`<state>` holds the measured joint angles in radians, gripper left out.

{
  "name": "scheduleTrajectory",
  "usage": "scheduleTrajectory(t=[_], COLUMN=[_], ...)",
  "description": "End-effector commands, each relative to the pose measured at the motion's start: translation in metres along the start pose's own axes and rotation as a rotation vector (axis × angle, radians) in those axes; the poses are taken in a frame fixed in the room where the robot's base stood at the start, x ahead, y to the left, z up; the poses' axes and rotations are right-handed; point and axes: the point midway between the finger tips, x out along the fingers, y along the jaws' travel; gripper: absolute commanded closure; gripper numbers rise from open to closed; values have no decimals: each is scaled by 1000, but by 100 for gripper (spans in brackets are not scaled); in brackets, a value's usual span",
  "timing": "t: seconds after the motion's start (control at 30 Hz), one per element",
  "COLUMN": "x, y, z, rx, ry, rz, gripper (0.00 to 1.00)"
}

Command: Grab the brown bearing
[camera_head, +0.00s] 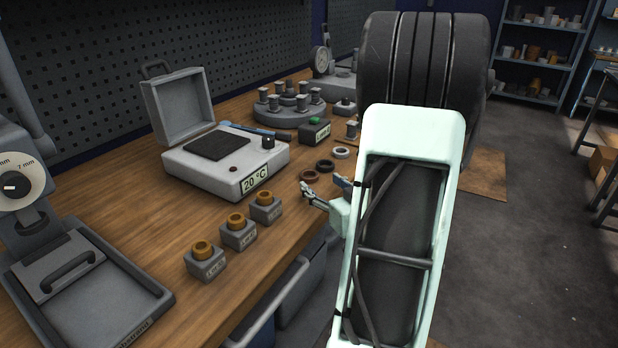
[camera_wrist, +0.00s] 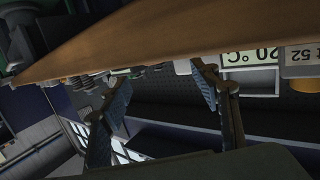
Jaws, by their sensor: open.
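The brown bearing (camera_head: 309,175) is a small ring lying flat on the wooden bench (camera_head: 110,215) near its front edge. A black ring (camera_head: 325,166) and a pale ring (camera_head: 341,152) lie in a row behind it. My gripper (camera_head: 324,187) is open and empty, at the bench's front edge, just in front of and slightly right of the brown bearing in the head view. In the wrist view its two fingers (camera_wrist: 160,92) stand apart with nothing between them. I cannot make out the brown bearing in the wrist view.
An open-lidded heater box (camera_head: 225,160) showing 20 °C stands left of the rings. Three grey blocks (camera_head: 238,233) with brass-coloured rings line the front edge. A small dark box with a green top (camera_head: 314,131) and a round stand (camera_head: 290,103) are behind. A large black roller (camera_head: 425,60) is at right.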

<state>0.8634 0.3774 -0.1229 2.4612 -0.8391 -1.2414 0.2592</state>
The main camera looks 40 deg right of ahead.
Motion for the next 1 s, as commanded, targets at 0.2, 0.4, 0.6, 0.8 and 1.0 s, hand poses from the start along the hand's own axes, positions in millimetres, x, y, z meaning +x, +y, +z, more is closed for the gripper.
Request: scheduleTrajectory(t=[0.2, 0.4, 0.6, 0.8, 1.0], x=[18, 48, 62, 62, 62], y=[0, 0, 1, 1, 1], z=[1, 4, 4, 3, 3], rx=[0, 0, 1, 1, 1], ry=[1, 0, 0, 0, 0], rz=[0, 0, 2, 2, 3], gripper=[43, 43, 43, 44, 66])
